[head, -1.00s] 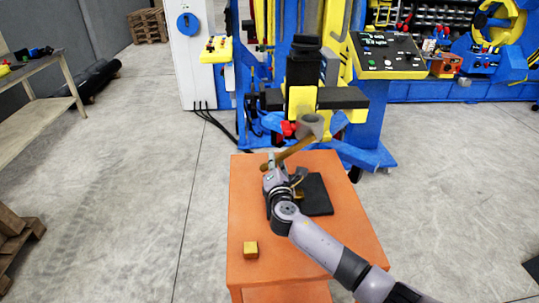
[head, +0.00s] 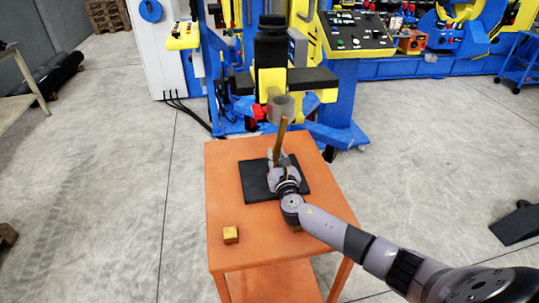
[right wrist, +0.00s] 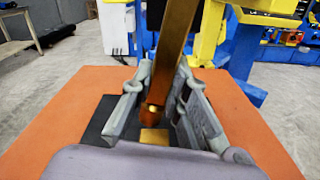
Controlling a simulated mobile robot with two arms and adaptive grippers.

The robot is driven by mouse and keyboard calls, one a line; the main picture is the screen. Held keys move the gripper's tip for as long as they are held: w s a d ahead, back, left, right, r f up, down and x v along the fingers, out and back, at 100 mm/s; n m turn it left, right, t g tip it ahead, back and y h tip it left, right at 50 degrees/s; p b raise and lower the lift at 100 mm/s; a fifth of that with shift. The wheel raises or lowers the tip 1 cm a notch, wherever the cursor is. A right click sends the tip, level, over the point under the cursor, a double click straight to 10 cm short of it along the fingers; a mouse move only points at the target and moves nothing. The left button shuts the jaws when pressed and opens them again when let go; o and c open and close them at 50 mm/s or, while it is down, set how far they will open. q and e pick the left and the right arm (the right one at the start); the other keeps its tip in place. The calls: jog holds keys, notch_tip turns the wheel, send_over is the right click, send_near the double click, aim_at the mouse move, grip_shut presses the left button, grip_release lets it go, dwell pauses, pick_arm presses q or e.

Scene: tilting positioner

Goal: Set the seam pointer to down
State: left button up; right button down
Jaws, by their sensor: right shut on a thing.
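A brown bar (head: 277,142) with a pointed brass-coloured lower end, which looks like the seam pointer, stands nearly upright in the head view, leaning slightly right at its top. My right gripper (head: 275,163) is shut on it above the black mat (head: 255,184). In the right wrist view the bar (right wrist: 178,40) runs between the two grey fingers of my right gripper (right wrist: 165,78), its tip toward the mat (right wrist: 98,122). Its top reaches in front of the grey cylinder (head: 281,104) below the machine's head; whether they touch cannot be told. My left gripper is out of view.
The mat lies on an orange table (head: 225,205). A yellow block (head: 231,235) sits near the table's front left. The blue and yellow machine (head: 345,85) stands close behind the table. A control panel (head: 355,32) is at its right.

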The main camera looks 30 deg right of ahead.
jog(key=shift+s+d+f, duration=0.1)
jog(key=shift+d+f, duration=0.05)
jog(key=shift+d, duration=0.15)
jog(key=c, duration=1.5)
grip_release()
jog(key=shift+s, duration=0.1)
jog(key=v, duration=1.2)
